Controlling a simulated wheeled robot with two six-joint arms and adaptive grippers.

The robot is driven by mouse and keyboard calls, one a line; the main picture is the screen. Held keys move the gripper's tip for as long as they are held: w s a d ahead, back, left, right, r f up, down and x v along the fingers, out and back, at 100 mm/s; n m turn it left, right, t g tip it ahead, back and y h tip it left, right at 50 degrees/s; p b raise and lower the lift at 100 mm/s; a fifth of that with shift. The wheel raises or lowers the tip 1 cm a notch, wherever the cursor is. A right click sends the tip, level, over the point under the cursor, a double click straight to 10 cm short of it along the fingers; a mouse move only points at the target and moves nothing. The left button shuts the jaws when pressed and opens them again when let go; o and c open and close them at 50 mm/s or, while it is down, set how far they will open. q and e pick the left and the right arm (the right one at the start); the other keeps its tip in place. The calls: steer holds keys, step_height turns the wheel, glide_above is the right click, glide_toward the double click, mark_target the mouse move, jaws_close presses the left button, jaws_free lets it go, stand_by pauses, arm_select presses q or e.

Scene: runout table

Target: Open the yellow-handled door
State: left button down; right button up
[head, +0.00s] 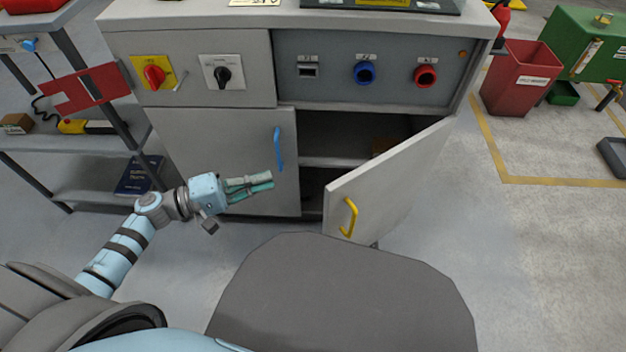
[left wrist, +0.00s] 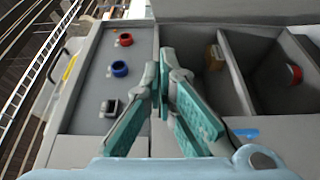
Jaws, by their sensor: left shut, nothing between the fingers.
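The yellow-handled door (head: 400,175) stands swung open toward me on the right side of the grey cabinet (head: 200,25). Its yellow handle (head: 349,218) is near the door's free edge. My left gripper (head: 268,182) is shut and empty in front of the closed left door (head: 225,145), just below the blue handle (head: 278,150) in the picture. It is apart from the yellow handle, to its left. In the left wrist view its closed fingers (left wrist: 165,62) appear over the cabinet, with the blue handle (left wrist: 246,133) beside them. My right gripper is out of view.
The open compartment (head: 345,135) shows a shelf; a brown box (left wrist: 217,57) and a red item (left wrist: 295,73) are inside. A shelf rack (head: 75,140) stands left. A red bin (head: 520,80) is at the right. The floor right of the open door (head: 500,260) is clear.

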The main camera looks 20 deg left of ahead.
arm_select(q)
steer(key=w+d, duration=0.3)
steer(key=d, duration=0.7)
steer(key=shift+d+b, duration=0.25)
steer(key=shift+b, duration=0.2)
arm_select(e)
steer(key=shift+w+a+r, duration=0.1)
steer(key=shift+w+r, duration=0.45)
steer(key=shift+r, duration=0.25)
arm_select(q)
steer(key=shift+w+d+f, duration=0.1)
